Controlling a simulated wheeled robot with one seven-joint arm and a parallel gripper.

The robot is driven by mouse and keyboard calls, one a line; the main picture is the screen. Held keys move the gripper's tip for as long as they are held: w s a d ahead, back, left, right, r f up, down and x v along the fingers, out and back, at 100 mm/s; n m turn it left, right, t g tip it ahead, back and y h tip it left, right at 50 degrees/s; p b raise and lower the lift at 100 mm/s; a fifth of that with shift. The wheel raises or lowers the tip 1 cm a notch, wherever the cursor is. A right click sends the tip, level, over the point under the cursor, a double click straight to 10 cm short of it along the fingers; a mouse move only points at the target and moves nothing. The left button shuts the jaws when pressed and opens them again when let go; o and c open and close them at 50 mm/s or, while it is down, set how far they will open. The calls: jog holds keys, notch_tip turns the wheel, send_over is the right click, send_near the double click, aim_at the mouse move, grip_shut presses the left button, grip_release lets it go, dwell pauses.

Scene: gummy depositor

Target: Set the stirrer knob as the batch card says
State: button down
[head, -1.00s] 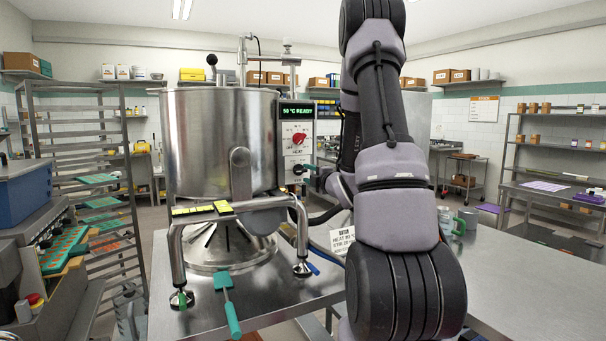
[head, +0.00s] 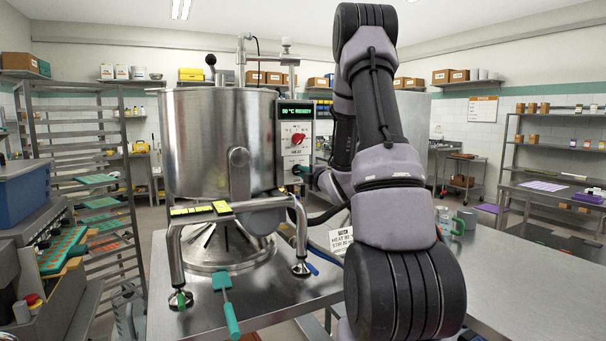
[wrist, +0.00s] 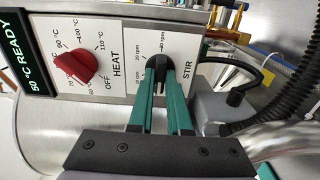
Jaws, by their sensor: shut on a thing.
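The black stirrer knob (wrist: 157,66) is on the white STIR plate (wrist: 187,45) of the steel kettle's control box. My gripper (wrist: 158,75) has its teal fingers closed around it, as the wrist view shows. In the head view my gripper (head: 306,171) reaches the same plate from the right. Rpm marks show around the knob; the knob's exact setting is hidden by the fingers. The white batch card (head: 341,238) stands on the table, partly behind my arm. Its lines on heat and stir are cut off and too small to read surely.
The red heat knob (wrist: 73,66) and green display (wrist: 25,66), reading 50 °C READY in the wrist view, sit beside the STIR plate. A black cable (wrist: 235,70) loops close to the gripper's right. A teal spatula (head: 228,300) lies in front of the kettle (head: 205,140).

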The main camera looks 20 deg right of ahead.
jog(key=shift+m, duration=0.3)
jog(key=m, duration=0.9)
jog(key=shift+m, duration=0.4)
jog(key=m, duration=0.3)
jog(key=shift+m, duration=0.4)
jog(key=m, duration=0.5)
jog(key=shift+d+f, duration=0.1)
jog(key=shift+m, duration=2.3)
